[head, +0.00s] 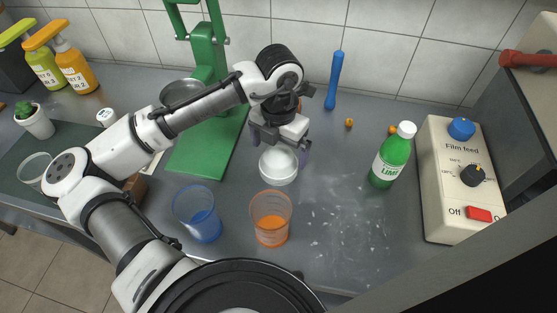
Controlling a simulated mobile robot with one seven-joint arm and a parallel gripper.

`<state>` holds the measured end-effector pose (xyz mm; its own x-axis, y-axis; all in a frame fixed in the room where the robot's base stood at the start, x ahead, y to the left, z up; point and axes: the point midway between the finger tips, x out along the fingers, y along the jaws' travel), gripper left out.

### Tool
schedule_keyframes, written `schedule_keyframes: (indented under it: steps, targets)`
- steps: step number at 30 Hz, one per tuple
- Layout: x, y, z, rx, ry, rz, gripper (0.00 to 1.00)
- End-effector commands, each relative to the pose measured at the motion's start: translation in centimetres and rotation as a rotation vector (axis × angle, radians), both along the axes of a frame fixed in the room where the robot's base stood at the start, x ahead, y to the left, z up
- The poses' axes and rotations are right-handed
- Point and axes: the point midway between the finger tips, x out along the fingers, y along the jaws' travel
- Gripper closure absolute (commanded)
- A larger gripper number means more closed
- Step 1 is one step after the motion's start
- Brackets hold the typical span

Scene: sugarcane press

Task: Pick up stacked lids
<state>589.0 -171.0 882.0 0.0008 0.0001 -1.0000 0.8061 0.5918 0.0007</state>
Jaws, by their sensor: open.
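The stacked lids (278,166) look like a white, round, dome-like stack on the grey counter, just in front of the green press. My gripper (282,150) points down right at the stack, with its fingers at the two sides of the lids' upper part. It is open. Whether the fingers touch the lids cannot be told. The gripper body hides the back of the stack, and the number of lids cannot be made out.
A blue cup (199,214) and an orange cup (271,218) stand in front of the lids. The green press (205,140) is behind left. A green lime bottle (392,157) and the film feed box (460,205) are right. A blue stick (335,80) leans behind. The counter right of the lids is mostly clear.

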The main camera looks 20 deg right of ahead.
Motion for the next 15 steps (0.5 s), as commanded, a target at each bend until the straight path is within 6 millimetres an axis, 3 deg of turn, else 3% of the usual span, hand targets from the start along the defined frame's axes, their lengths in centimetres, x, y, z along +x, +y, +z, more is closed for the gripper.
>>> schedule_keyframes:
  steps: [9, 15]
  targets:
    - [-0.2, 0.0, -4.1, 0.001, 0.002, 0.002, 0.00]
    - [-0.2, 0.0, -4.7, -0.001, 0.001, 0.001, 0.00]
